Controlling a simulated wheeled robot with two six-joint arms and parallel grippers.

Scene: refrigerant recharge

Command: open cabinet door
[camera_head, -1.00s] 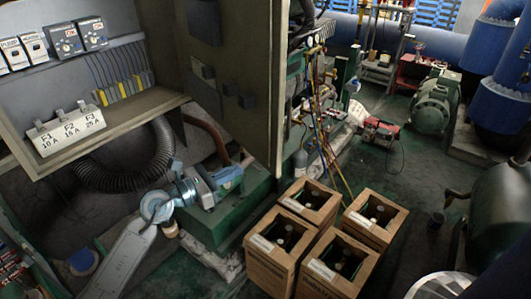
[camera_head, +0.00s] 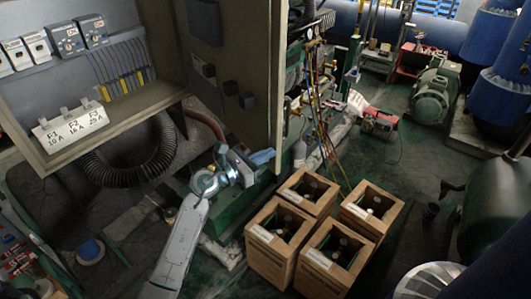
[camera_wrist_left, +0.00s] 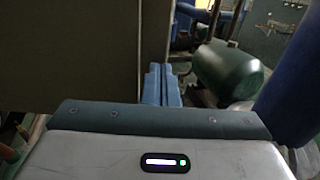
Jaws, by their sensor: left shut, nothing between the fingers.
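The grey control cabinet (camera_head: 60,165) stands at the left with its inside exposed. Its door (camera_head: 232,75) is swung well out and hangs at the middle of the head view. The door also fills the left of the left wrist view (camera_wrist_left: 70,50), its edge ending near the centre. My left gripper (camera_head: 263,157) is at the door's lower free corner; its blue fingers also show in the left wrist view (camera_wrist_left: 161,85). They are closed together and empty, close beside the door edge. Whether they touch it I cannot tell. My right gripper is not in view.
Several open cardboard boxes (camera_head: 270,255) with bottles stand on the floor right of my left arm. Hoses and gauges (camera_head: 312,90) hang behind the door. A dark green tank (camera_head: 490,200) is at the right.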

